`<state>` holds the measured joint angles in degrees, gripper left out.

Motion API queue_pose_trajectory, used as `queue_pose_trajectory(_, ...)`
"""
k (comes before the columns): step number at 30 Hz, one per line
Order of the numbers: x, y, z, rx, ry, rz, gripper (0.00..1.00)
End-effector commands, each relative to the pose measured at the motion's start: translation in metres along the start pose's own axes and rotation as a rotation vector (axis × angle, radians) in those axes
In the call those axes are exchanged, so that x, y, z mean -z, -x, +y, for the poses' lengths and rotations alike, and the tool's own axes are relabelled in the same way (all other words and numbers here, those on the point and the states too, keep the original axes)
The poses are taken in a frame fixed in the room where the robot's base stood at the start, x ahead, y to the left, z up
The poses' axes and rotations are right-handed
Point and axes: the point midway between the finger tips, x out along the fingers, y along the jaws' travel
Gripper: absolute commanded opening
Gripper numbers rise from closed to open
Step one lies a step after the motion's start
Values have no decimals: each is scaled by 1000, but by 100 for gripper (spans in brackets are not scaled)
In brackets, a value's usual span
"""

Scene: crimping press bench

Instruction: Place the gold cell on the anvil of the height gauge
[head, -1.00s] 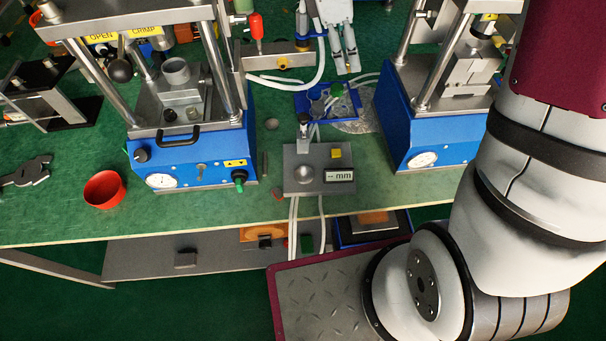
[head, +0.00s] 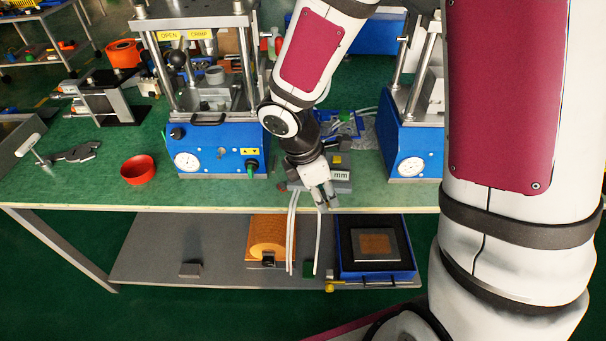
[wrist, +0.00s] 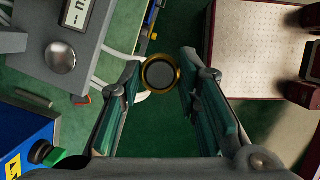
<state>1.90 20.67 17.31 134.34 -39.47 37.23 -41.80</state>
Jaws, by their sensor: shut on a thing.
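The gold cell (wrist: 160,74), a gold ring around a grey disc face, is between the fingertips of my gripper (wrist: 160,77) in the wrist view. The fingers are shut on it. In the head view my gripper (head: 322,202) is at the bench's front edge, in front of the height gauge (head: 341,186), and the cell cannot be made out there. The gauge is partly hidden by my gripper. In the wrist view the gauge's grey base (wrist: 90,42) lies to the left of the cell, with a round silver anvil (wrist: 61,57) that looks empty.
Blue presses stand left (head: 215,155) and right (head: 408,150) of the gauge. A red bowl (head: 138,170) is on the bench at left. White cables (head: 291,232) hang over the front edge. A lower shelf (head: 150,250) holds a blue tray (head: 347,271).

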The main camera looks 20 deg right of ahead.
Motion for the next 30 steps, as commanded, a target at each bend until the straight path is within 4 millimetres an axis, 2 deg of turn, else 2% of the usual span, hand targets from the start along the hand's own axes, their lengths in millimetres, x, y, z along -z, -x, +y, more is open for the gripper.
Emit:
queue_pose_trajectory(9,-3,-9,78,1,-5,1,0)
queue_pose_trajectory(16,-6,-14,126,1,-4,1,0)
queue_pose_trajectory(19,-6,-15,138,1,-3,0,0)
queue_pose_trajectory(23,-6,-17,143,1,-1,0,0)
queue_pose_trajectory(30,2,-44,143,4,0,-1,0)
